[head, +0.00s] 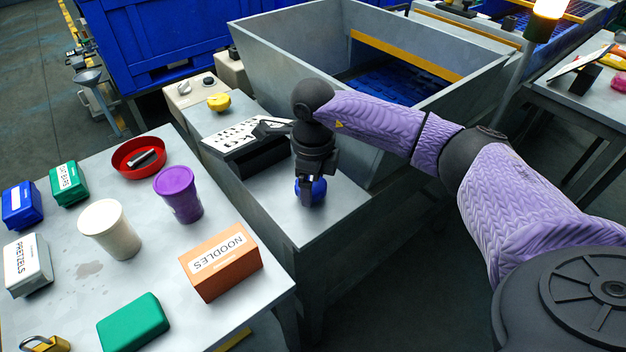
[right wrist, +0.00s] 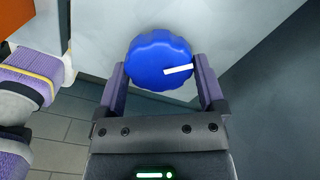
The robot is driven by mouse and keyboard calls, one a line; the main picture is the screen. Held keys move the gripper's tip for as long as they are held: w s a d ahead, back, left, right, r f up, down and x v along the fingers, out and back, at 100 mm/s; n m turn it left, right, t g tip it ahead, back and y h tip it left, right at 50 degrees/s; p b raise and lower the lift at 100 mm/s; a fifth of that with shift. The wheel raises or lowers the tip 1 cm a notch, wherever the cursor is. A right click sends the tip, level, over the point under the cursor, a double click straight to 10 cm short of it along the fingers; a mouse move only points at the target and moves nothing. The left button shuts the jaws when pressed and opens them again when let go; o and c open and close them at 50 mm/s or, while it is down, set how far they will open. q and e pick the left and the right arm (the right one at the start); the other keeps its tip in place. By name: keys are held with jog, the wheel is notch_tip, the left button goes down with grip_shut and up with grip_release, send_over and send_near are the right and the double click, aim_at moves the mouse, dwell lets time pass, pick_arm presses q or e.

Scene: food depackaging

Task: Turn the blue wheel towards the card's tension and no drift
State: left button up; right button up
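The blue wheel (head: 319,189) is a scalloped knob at the near end of the grey metal ledge beside the hopper. In the right wrist view the blue wheel (right wrist: 158,58) carries a white mark that points right and slightly up. My right gripper (head: 308,196) points down at the wheel and partly hides it in the head view. In the right wrist view the right gripper's fingers (right wrist: 160,80) lie against both sides of the wheel. The white card (head: 235,136) with black marks lies tilted behind the wheel; its print is too small to read. My left gripper is not in view.
A grey hopper (head: 285,75) stands behind and right of the wheel. A yellow knob (head: 218,101) is farther back. The table (head: 160,240) at left holds a noodles box (head: 221,262), a purple tub (head: 179,194), a white cup (head: 109,231) and a red bowl (head: 126,167).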

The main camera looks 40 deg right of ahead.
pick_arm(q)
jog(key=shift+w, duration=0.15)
pick_arm(e)
jog(key=shift+o, duration=0.4)
pick_arm(q)
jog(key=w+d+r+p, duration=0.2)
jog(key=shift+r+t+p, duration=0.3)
jog(key=shift+p, duration=0.1)
pick_arm(e)
notch_tip(320, 180, up, 10)
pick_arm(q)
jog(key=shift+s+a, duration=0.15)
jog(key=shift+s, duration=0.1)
